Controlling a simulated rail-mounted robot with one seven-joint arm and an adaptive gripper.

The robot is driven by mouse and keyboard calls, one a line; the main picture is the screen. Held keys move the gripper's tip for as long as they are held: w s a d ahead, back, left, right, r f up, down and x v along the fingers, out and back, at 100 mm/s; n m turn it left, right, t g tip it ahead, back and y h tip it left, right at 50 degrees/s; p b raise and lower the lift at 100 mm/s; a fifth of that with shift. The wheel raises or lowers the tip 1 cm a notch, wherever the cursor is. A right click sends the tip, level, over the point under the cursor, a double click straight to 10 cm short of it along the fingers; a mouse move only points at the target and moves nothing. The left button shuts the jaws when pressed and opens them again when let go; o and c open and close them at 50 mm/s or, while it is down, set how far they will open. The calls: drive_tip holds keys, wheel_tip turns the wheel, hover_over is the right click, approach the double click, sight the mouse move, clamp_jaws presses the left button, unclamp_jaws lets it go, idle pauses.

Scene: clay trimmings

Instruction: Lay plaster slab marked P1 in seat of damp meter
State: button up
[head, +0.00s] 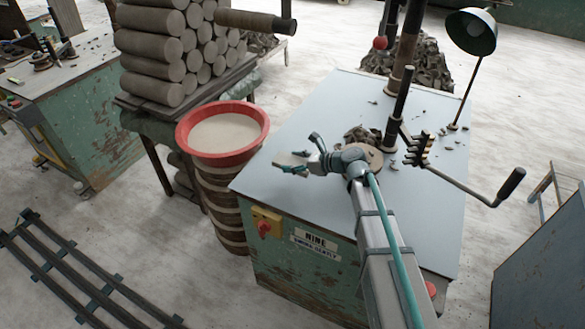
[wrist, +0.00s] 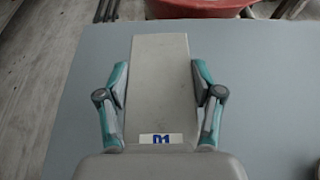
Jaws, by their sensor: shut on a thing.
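My gripper (head: 290,164) is over the left part of the grey-topped bench in the head view. It is shut on a pale grey plaster slab (head: 291,159). In the wrist view the slab (wrist: 160,60) lies between the two teal fingers, its long side pointing away from the wrist. A white label with blue characters shows at the slab's near end; its lower part is hidden by my gripper body, and it reads like P1. I cannot make out a damp meter with its seat in either view.
The bench top (head: 300,120) carries a dark clay heap (head: 362,134), scattered crumbs, a post with a crank handle (head: 511,182) and a lamp (head: 471,32). A red tub (head: 254,143) stands at its left. Clay rolls (head: 150,50) are stacked behind. Another bench (head: 75,80) is at far left.

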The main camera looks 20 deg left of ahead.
drive_tip(key=f, duration=0.2)
drive_tip(key=shift+w+a+f+p, duration=0.2)
drive_tip(key=shift+w+f+p, duration=0.05)
drive_tip(key=shift+f+p, duration=0.15)
drive_tip(key=shift+f, duration=0.45)
drive_tip(key=shift+f, duration=0.1)
drive_tip(key=shift+f, duration=0.1)
drive_tip(key=o, duration=1.3)
